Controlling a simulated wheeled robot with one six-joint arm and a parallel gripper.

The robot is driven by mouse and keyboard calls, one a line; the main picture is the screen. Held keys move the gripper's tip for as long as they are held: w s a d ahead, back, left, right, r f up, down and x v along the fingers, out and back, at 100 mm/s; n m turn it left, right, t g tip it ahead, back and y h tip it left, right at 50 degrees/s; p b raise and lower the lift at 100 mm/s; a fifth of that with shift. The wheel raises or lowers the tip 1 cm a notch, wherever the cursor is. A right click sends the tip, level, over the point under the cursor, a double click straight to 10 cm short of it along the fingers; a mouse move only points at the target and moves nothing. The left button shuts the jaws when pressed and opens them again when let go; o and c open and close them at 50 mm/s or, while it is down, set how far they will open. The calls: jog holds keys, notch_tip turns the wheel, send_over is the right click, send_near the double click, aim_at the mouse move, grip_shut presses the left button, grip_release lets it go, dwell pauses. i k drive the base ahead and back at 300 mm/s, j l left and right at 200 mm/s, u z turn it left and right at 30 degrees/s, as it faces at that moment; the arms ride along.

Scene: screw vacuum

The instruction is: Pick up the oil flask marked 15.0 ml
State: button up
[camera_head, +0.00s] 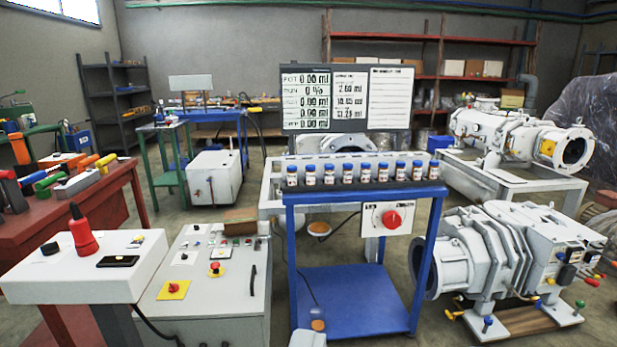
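A row of several small oil flasks (347,174) with blue caps, reddish-brown contents and white labels stands upright in a dark rack along the top of the blue table (330,195). The labels are too small to read, so I cannot tell which flask is marked 15.0 ml. The flasks look alike in shape. My gripper is not in view.
A display board (346,97) with ml readings stands behind the flasks. A red rotary knob (391,218) is on the table's front. A grey control cabinet (210,280) and a red workbench (95,210) stand left. Large white pumps (500,250) stand right.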

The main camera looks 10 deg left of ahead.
aim_at(400, 171)
jog(key=i+l, duration=0.15)
jog(key=i, duration=0.45)
jog(key=i+l, duration=0.15)
jog(key=i, duration=0.45)
jog(key=i+l, duration=0.15)
jog(key=i, duration=0.4)
jog(key=i+l+z, duration=0.1)
jog(key=i, duration=0.5)
